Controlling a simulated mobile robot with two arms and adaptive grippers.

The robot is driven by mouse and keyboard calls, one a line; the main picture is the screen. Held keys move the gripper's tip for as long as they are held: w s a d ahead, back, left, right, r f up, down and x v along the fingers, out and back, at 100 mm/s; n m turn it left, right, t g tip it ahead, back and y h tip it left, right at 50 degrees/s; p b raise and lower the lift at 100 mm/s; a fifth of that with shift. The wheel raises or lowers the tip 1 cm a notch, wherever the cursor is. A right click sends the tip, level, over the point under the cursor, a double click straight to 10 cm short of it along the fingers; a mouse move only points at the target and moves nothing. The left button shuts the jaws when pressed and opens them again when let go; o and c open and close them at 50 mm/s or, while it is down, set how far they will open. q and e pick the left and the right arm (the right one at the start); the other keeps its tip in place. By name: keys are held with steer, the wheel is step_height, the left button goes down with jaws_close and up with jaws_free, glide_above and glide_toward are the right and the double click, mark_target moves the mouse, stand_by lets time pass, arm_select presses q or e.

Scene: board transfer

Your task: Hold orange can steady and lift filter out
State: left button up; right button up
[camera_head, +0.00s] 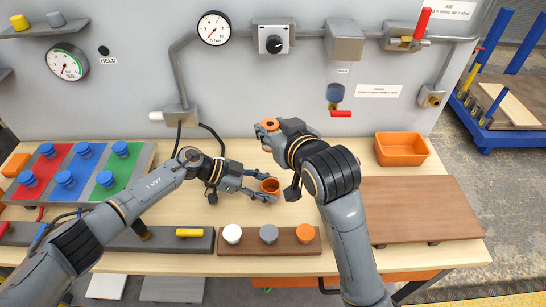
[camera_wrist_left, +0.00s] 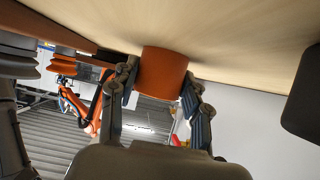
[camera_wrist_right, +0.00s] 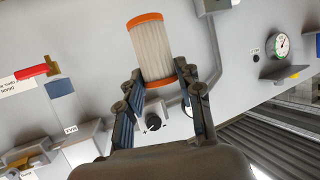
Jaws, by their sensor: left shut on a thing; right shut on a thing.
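The orange can (camera_head: 270,185) stands upright on the wooden table. My left gripper (camera_head: 264,189) is shut on it from the left, and the left wrist view shows the can (camera_wrist_left: 163,73) between both fingers. The filter (camera_wrist_right: 153,52), a pale pleated cylinder with orange end caps, is held up by my right gripper (camera_wrist_right: 160,82), which is shut on its lower part. In the head view the filter (camera_head: 269,123) is behind and above the can, apart from it, mostly hidden by my right gripper (camera_head: 274,134).
A brown rack (camera_head: 268,249) with white, grey and orange round pieces stands in front of the can. An orange tray (camera_head: 401,150) and a brown board (camera_head: 420,212) are at the right. A coloured panel (camera_head: 95,157) with blue knobs is at the left. The wall carries pipes and gauges.

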mark_target(273, 128)
step_height(273, 128, up, 9)
steer(key=shift+r, duration=0.15)
arm_select(q)
steer(key=o, duration=0.9)
